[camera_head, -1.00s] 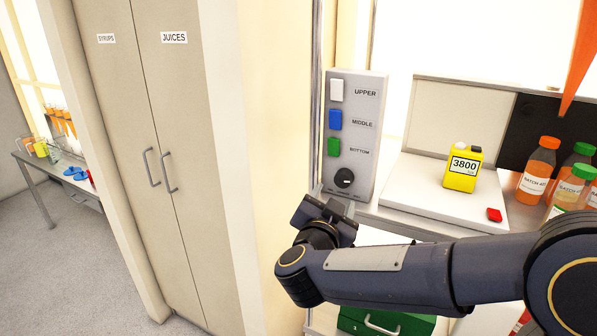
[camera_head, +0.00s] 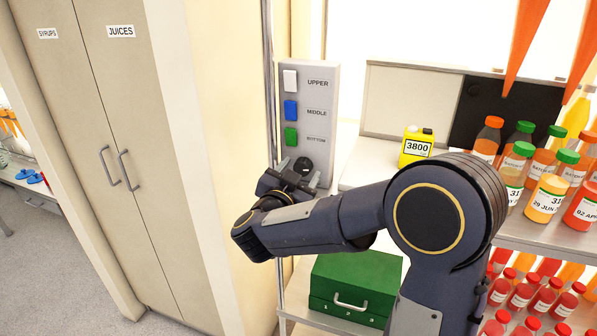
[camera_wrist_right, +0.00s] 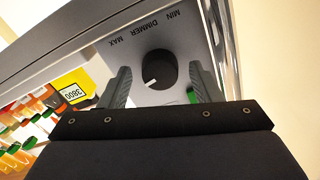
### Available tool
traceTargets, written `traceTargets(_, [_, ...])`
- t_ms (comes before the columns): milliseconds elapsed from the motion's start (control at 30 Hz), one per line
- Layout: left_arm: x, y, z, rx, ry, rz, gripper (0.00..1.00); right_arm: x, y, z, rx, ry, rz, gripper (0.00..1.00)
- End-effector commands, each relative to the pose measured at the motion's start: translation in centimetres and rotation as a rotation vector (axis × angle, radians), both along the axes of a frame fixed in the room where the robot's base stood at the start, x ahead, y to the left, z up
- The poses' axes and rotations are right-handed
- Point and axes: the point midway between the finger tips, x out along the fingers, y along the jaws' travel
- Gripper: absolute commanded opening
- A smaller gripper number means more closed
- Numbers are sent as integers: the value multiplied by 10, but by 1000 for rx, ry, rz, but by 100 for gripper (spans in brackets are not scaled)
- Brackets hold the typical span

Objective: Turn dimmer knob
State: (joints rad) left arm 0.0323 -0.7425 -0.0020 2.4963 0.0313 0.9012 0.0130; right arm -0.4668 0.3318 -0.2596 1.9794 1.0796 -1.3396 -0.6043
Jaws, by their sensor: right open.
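The black dimmer knob (camera_head: 303,166) sits at the bottom of a grey control panel (camera_head: 322,100). In the right wrist view the knob (camera_wrist_right: 158,70) has a white pointer mark, with the words MAX, DIMMER and MIN around it. My right gripper (camera_head: 295,172) is at the knob from the front. In the right wrist view its open fingers (camera_wrist_right: 158,85) stand on either side of the knob, with gaps visible on both sides. I cannot tell whether the fingertips reach past its face. My left gripper is not in view.
White, blue (camera_head: 291,110) and green switches sit above the knob. A yellow 3800 container (camera_head: 416,147) and several juice bottles (camera_head: 545,198) stand to the right. A green drawer box (camera_head: 355,285) is below my right arm. Tall cabinets (camera_head: 100,130) stand at left.

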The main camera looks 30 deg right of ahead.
Motion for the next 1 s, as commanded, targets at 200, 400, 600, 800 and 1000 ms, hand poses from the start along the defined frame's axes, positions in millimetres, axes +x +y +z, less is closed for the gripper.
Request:
traceTargets(200, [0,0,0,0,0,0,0,0,0,0,0,0,0,50])
traceTargets(400, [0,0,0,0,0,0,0,0,0,0,0,0,0,24])
traceTargets(600, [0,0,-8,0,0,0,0,0,0,-3,24,-30,0,14])
traceTargets(800, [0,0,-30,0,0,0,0,0,0,-4,138,-165,0,14])
traceTargets(1000, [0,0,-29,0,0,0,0,0,0,0,163,-191,0,14])
